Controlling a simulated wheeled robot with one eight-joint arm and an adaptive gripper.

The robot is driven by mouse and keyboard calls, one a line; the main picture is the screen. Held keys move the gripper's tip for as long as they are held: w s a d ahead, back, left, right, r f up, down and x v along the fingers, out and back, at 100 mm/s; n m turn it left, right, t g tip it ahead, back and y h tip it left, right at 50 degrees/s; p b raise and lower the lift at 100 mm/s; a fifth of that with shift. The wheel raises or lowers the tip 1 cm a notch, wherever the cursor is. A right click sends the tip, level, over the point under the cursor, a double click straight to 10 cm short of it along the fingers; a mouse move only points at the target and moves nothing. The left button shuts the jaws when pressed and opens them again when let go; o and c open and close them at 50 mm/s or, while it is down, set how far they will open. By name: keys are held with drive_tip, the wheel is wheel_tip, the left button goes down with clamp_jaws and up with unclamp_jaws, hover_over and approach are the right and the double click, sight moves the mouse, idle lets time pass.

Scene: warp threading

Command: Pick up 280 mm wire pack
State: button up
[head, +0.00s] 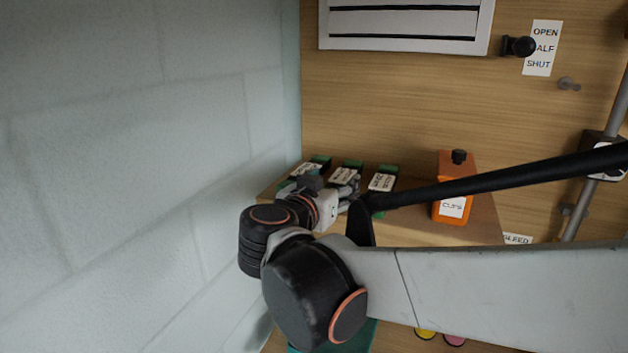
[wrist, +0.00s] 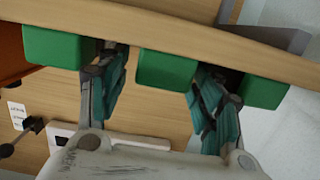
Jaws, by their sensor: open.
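Three green packs with white labels stand in a row on a wooden shelf: a left one (head: 320,160), a middle one (head: 347,176) and a right one (head: 383,181). The labels are too small to read surely, so I cannot tell which is the 280 mm wire pack. My gripper (head: 343,194) is at the row, partly hiding the packs. In the wrist view, my gripper (wrist: 162,82) is open, with one teal-padded finger on each side of the middle green pack (wrist: 166,68). Another green pack (wrist: 52,46) lies left of the fingers, and one (wrist: 264,92) right, partly behind a finger.
A pale block wall (head: 130,170) is close on the left. A wooden back panel (head: 400,110) holds a black knob (head: 520,46) and a grey pipe (head: 598,150).

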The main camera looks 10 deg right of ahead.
sight(341, 177)
drive_tip(key=p+x, duration=0.1)
drive_tip(key=x, duration=0.4)
drive_tip(key=shift+r, duration=0.15)
clamp_jaws()
